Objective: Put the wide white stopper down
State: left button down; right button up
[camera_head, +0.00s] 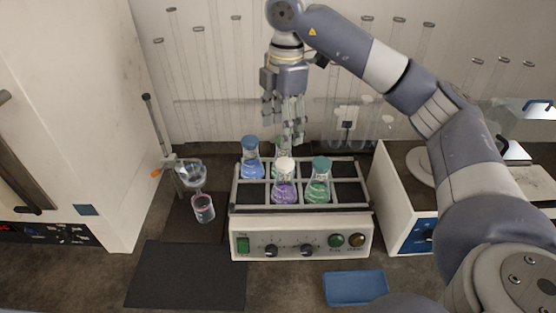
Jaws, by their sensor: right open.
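A white stopper (285,164) sits upright in the neck of the flask with purple liquid (285,190), in the front row of the shaker rack (349,182). My right gripper (291,137) is open, pointing down over the rack's back row, above and behind the white stopper. Its fingers are close to the top of another flask (283,155) in the back row, and they hide that flask's mouth. I cannot tell whether they touch it. My left gripper is not in view.
A blue-stoppered flask (251,162) stands back left in the rack; a green flask (318,187) stands front right. A small beaker (203,208) and clamp stand are at left. A dark mat (187,275) and blue tray (355,288) lie empty in front.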

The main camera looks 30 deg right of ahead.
jog(key=d, duration=0.1)
send_over(285, 162)
jog(key=shift+m, duration=0.4)
jog(key=f, duration=0.5)
jog(key=shift+s+b, duration=0.3)
jog(key=shift+s, duration=0.05)
jog(key=shift+f+p, duration=0.35)
jog(key=f, duration=0.1)
jog(key=f+p, duration=0.1)
jog(key=f, duration=0.1)
jog(key=shift+w+f+p, duration=0.25)
jog(key=shift+w+p, duration=0.05)
jog(key=shift+p, duration=0.1)
jog(key=shift+f, duration=0.6)
jog(key=c, duration=1)
jog(key=shift+r, duration=0.1)
